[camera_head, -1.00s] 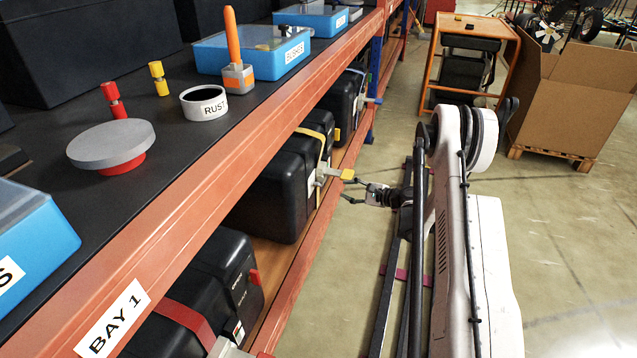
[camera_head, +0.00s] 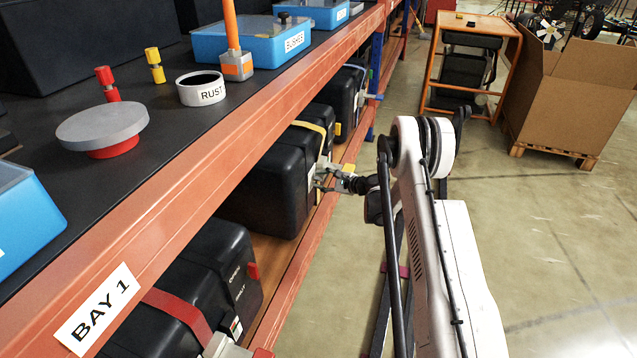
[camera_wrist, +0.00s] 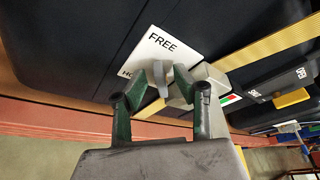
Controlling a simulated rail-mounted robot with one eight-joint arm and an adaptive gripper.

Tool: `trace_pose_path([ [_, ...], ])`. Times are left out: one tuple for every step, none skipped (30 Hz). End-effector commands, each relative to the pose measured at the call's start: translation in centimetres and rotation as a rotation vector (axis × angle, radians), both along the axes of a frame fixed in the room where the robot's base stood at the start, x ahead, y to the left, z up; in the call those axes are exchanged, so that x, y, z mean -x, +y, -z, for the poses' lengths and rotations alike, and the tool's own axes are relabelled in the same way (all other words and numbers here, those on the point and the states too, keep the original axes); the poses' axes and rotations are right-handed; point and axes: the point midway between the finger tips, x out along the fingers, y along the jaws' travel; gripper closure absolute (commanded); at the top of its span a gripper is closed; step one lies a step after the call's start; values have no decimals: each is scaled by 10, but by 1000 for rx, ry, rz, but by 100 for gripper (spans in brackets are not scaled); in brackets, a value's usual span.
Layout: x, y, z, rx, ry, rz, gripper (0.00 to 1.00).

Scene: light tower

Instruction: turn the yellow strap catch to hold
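The yellow strap (camera_head: 312,127) runs over a black case (camera_head: 270,180) on the lower shelf. Its catch is a grey fitting with a yellow tab (camera_head: 349,168) on the case's aisle side. In the wrist view the catch's yellow part (camera_wrist: 150,108) shows behind and between my fingers. A white plate (camera_wrist: 165,52) there reads FREE, and a second word starting HO is partly hidden by a finger. Contact with the catch is unclear.
An orange shelf beam (camera_head: 200,170) runs above the cases. A nearer black case (camera_head: 215,265) has a red strap. The aisle floor at right is clear up to a cardboard box (camera_head: 570,100).

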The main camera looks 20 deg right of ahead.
Motion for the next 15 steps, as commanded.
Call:
trace_pose_path([
  [-3, 2, 2, 0, 0, 0, 71],
  [-4, 3, 2, 0, 0, 0, 71],
  [-6, 4, 2, 0, 0, 0, 71],
  [-7, 5, 3, 0, 0, 0, 71],
  [-7, 5, 3, 0, 0, 0, 71],
  [-8, 5, 2, 0, 0, 0, 71],
  [-8, 5, 2, 0, 0, 0, 71],
  [-8, 6, 2, 0, 0, 0, 71],
  [-8, 6, 2, 0, 0, 0, 71],
  [-8, 5, 2, 0, 0, 0, 71],
  [-8, 5, 2, 0, 0, 0, 71],
  [-8, 5, 2, 0, 0, 0, 71],
  [-8, 5, 2, 0, 0, 0, 71],
  [-8, 5, 2, 0, 0, 0, 75],
  [-8, 5, 2, 0, 0, 0, 81],
])
